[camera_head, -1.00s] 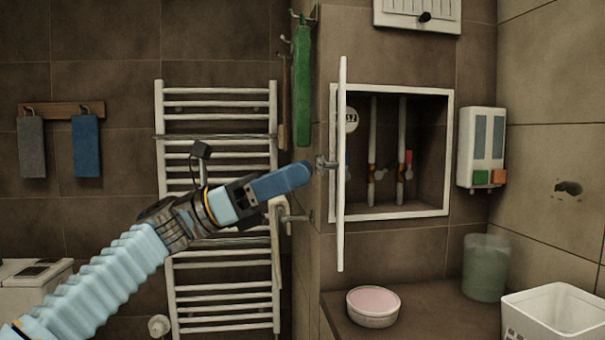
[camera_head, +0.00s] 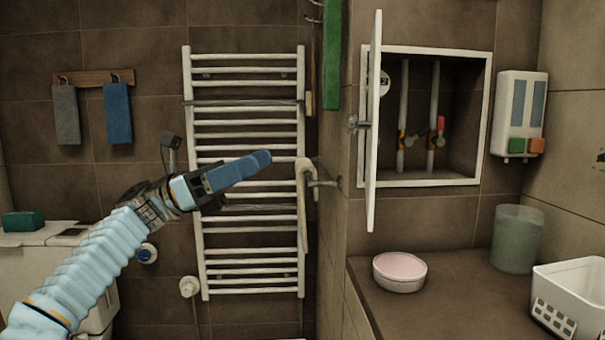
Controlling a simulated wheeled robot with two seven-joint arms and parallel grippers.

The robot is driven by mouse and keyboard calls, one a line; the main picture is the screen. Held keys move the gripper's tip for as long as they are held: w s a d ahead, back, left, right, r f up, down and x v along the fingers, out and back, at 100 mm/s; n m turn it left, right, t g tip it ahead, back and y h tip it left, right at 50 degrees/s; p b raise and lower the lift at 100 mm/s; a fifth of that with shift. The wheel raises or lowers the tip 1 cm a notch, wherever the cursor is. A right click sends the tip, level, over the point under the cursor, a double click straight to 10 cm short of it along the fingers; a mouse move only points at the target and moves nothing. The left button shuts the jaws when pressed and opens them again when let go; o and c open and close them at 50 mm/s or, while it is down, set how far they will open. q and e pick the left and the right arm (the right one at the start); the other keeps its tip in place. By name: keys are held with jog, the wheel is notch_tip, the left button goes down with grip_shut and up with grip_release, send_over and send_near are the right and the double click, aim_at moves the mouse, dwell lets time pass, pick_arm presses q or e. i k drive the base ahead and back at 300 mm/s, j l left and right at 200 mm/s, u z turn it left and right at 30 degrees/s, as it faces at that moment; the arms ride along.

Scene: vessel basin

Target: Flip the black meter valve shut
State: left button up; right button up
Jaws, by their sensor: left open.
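The wall recess (camera_head: 470,110) at the right holds two upright white pipes. The left pipe carries a valve (camera_head: 402,139) with an orange-brown body and a small dark part; it is too small to tell how its lever lies. The right pipe has a valve with a red handle (camera_head: 440,124). A round white meter dial (camera_head: 384,84) is partly hidden by the open white door (camera_head: 373,150). My left gripper (camera_head: 262,160) is open and empty in front of the radiator, left of the door and apart from it; its fingers overlap from this side. My right gripper is not in view.
The door stands out edge-on with its handle (camera_head: 355,124) facing left. A white towel radiator (camera_head: 243,272) is behind my arm. On the counter (camera_head: 450,300) are a pink-topped bowl (camera_head: 400,271), a greenish bin (camera_head: 516,238) and a white basket (camera_head: 577,296). A dispenser (camera_head: 518,108) hangs right of the recess.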

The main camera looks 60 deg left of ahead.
aim_at(406, 141)
jog(key=k, duration=1)
